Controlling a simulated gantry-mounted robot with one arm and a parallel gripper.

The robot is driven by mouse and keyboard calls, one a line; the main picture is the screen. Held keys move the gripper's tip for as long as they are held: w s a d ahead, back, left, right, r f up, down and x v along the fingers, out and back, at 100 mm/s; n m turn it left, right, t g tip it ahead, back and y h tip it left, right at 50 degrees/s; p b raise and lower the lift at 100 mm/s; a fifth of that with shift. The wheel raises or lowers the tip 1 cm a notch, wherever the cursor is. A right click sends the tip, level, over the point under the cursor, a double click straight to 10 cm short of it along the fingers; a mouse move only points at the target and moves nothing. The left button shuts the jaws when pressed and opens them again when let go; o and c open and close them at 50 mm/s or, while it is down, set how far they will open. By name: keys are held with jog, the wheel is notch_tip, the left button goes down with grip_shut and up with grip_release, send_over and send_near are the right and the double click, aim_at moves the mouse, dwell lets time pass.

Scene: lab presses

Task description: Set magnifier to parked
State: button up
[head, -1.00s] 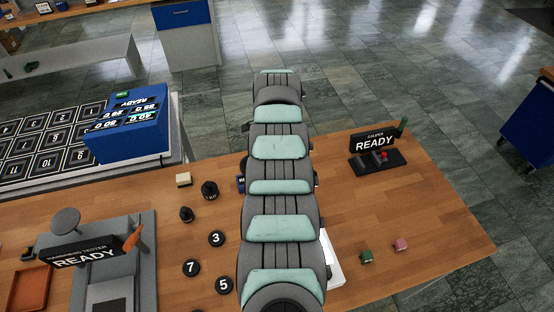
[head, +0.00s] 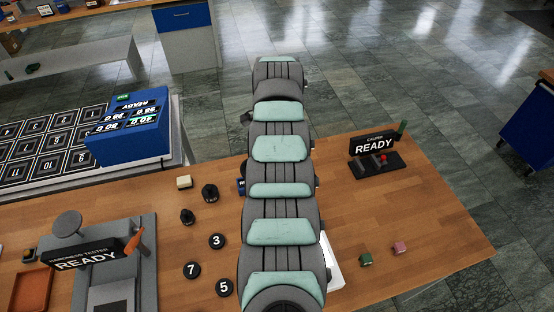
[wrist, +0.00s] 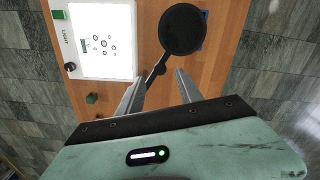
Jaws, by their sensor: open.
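The magnifier shows in the wrist view as a black round head (wrist: 183,29) on a thin dark arm that runs down and left. My gripper (wrist: 160,77) is open, with its two fingers pointing at the magnifier. The lower end of the magnifier's arm lies between the fingertips or just beyond them; I cannot tell whether they touch. A bit of blue shows beside the black head. In the head view my arm hides the magnifier and my gripper.
A white panel marked LIGHT (wrist: 103,40) lies left of the fingers. A green block (wrist: 92,99) is nearby. In the head view, the caliper stand (head: 375,163) is at right, the hardness tester (head: 110,262) at left, and black numbered weights (head: 216,241) near my arm.

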notch_tip(320, 180, up, 6)
jog(key=shift+c, duration=0.3)
